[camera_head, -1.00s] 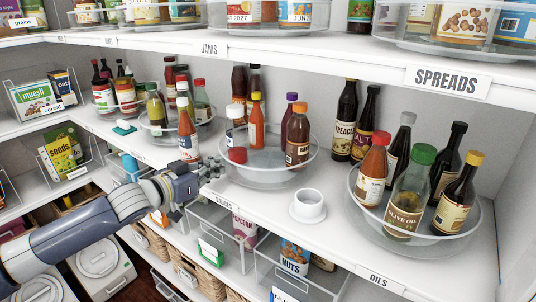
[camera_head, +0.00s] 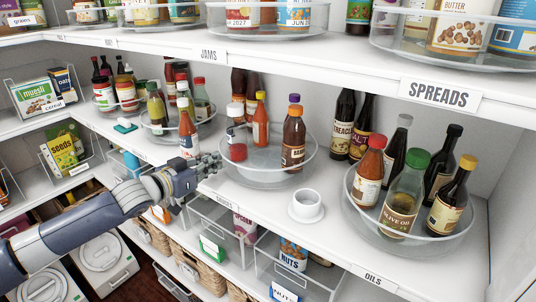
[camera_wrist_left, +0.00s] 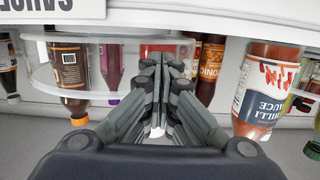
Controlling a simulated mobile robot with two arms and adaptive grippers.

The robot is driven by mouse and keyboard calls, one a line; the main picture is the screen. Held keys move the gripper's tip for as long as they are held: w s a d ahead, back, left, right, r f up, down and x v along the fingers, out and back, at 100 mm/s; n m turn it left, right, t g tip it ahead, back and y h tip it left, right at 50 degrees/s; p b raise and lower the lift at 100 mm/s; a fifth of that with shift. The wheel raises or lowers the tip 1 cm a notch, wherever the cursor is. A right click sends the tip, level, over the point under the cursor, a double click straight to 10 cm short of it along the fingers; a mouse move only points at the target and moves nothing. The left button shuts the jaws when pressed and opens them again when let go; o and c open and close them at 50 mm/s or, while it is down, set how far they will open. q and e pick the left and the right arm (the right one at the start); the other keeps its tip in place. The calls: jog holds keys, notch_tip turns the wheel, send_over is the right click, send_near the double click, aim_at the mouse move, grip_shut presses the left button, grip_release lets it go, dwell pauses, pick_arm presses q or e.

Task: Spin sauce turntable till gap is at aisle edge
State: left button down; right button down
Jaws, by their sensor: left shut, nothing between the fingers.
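The sauce turntable (camera_head: 268,181) is a clear round tray with a raised rim on the middle shelf. A bare stretch of floor shows between the red lid and the brown bottle. My left gripper (camera_head: 211,163) is shut and empty at the turntable's left side; contact cannot be told. In the left wrist view its fingers (camera_wrist_left: 164,62) are together, with the clear turntable (camera_wrist_left: 45,76) beside them. My right gripper is out of view.
A neighbouring turntable (camera_head: 163,136) with a red sauce bottle (camera_head: 188,138) stands close to my left gripper. A white cup (camera_head: 306,202) on a saucer and the oils turntable (camera_head: 408,240) stand to the right. Above is the spreads shelf (camera_head: 340,62).

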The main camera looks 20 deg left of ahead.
pick_arm(q)
jog(key=shift+s+a+f, duration=0.1)
jog(key=shift+s+a, duration=0.2)
jog(key=shift+a, duration=0.2)
jog(key=shift+s+a, duration=0.75)
jog(key=shift+a, duration=0.2)
jog(key=v, duration=0.7)
jog(key=shift+s, duration=0.15)
dwell(0.4)
jog(key=shift+s, duration=0.1)
